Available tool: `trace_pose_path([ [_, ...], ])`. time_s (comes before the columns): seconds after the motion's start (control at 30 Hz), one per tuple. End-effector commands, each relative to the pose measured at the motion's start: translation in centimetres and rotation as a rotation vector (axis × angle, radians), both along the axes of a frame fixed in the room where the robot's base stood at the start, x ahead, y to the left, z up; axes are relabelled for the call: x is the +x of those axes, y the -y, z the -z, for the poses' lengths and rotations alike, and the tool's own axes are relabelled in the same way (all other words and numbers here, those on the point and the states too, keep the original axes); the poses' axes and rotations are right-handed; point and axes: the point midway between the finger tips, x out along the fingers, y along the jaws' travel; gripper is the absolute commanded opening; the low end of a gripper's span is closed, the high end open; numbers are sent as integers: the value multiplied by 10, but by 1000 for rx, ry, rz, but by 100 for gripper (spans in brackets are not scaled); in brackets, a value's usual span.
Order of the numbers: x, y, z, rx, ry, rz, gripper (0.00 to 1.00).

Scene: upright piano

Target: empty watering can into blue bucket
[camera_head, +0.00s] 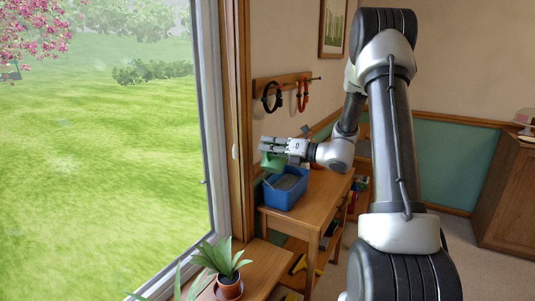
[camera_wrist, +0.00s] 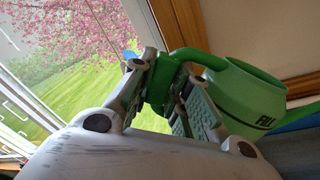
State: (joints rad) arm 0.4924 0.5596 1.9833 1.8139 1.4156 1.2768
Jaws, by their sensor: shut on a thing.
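My gripper (camera_head: 268,146) is shut on the green handle of the watering can. The green watering can (camera_head: 273,162) hangs just below my gripper, over the back left part of the blue bucket. In the wrist view the can (camera_wrist: 246,92) shows its wide open top and the word FILL, with its handle between my fingers. The can looks tilted in that view. The blue bucket (camera_head: 286,198) stands on a wooden table and has a greyish inside. I cannot tell whether the can touches the bucket's rim, or whether water is flowing.
The wooden table (camera_head: 318,198) stands against the window wall. A potted plant (camera_head: 227,268) stands on a nearer wooden surface. Dark and orange loops (camera_head: 303,96) hang from a wall rack above. A wooden cabinet (camera_head: 510,198) is at the right; open floor lies before it.

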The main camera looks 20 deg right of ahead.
Motion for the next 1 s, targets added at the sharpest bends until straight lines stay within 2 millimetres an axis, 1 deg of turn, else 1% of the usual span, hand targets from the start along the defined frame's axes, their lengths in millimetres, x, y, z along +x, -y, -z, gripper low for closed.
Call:
trace_pose_path([
  [0.2,6,6,-16,54,-52,1,0],
  [0.67,22,22,-45,174,-171,0,0],
  [0.83,22,22,-46,180,-178,0,0],
  [1.0,27,25,-53,209,-206,0,0],
])
